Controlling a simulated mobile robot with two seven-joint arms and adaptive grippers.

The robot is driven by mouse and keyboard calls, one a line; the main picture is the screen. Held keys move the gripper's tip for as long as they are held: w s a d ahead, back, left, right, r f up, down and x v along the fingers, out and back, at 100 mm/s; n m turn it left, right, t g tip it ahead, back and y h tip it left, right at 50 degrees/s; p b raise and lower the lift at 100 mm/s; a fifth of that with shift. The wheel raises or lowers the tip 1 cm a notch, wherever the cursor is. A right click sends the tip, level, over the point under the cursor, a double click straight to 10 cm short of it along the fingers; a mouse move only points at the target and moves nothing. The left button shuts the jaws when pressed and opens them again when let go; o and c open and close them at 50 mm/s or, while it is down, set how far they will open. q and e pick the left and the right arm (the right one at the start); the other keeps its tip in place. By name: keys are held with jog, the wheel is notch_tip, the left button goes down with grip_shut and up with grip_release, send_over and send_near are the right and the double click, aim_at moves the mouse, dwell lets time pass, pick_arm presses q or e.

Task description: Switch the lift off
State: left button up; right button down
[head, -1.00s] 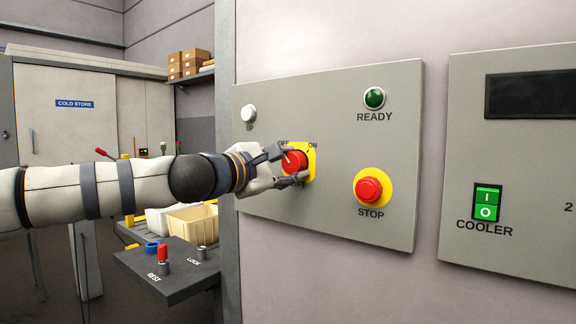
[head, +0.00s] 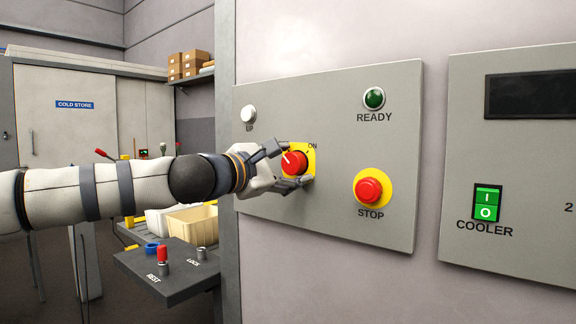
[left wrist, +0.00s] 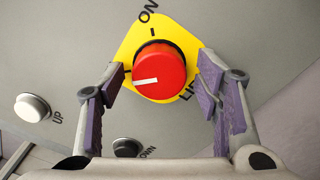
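The lift switch is a red round knob (head: 294,163) on a yellow plate (head: 310,158) on the grey panel. In the left wrist view the knob (left wrist: 160,75) has a white mark pointing left, away from the ON label at the top. In the head view the mark points to the upper left, where my finger covers the label. My left gripper (head: 293,161) is around the knob, one finger above and one below. In the left wrist view its fingers (left wrist: 160,80) are open, with a gap on each side of the knob. My right gripper is not in view.
On the same panel are a white UP button (head: 248,113), a green READY lamp (head: 374,98) and a red STOP button (head: 369,189). A green COOLER switch (head: 487,203) is on the right panel.

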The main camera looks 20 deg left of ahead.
pick_arm(q)
jog(key=shift+s, duration=0.1)
jog(key=v, duration=1.2)
